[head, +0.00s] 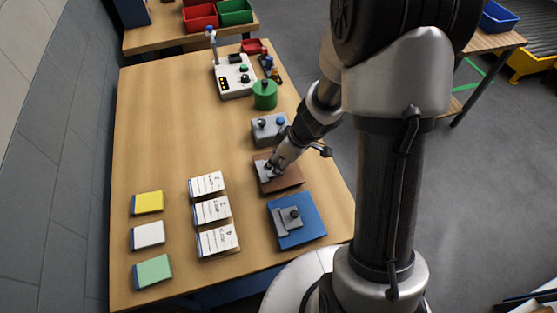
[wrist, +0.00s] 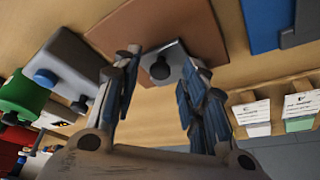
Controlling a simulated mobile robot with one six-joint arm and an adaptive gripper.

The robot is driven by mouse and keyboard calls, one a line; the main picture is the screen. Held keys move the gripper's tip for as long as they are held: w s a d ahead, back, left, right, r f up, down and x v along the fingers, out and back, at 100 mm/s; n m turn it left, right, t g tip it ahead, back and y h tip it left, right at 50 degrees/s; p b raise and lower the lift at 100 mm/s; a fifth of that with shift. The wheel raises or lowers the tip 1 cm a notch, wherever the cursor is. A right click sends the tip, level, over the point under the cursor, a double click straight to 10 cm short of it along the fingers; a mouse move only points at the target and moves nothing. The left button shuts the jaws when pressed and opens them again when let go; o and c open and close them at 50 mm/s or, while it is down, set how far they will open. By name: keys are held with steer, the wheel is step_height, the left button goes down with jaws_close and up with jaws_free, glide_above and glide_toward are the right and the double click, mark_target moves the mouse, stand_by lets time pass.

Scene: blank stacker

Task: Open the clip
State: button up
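A brown board (head: 288,179) lies on the table with a grey plate carrying a dark knob, which looks like the clip. In the wrist view the grey plate (wrist: 176,54) and its dark knob (wrist: 160,70) sit on the brown board (wrist: 150,25). My gripper (head: 270,170) is down over this plate, and in the wrist view its fingers (wrist: 164,62) stand apart, one on each side of the knob. I cannot tell whether either finger touches it. A blue board (head: 312,226) in front has a similar grey plate (head: 285,224) with a dark knob.
Behind the brown board are a grey box (head: 264,130) with knobs, a green cylinder (head: 265,95) and a white control box (head: 235,78). Label cards (head: 212,211) and yellow (head: 148,203), white (head: 148,235) and green (head: 153,272) blocks lie left. The table's left-middle is clear.

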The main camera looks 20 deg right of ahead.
steer(key=shift+c, duration=0.3)
jaws_close()
steer(key=shift+r, duration=0.1)
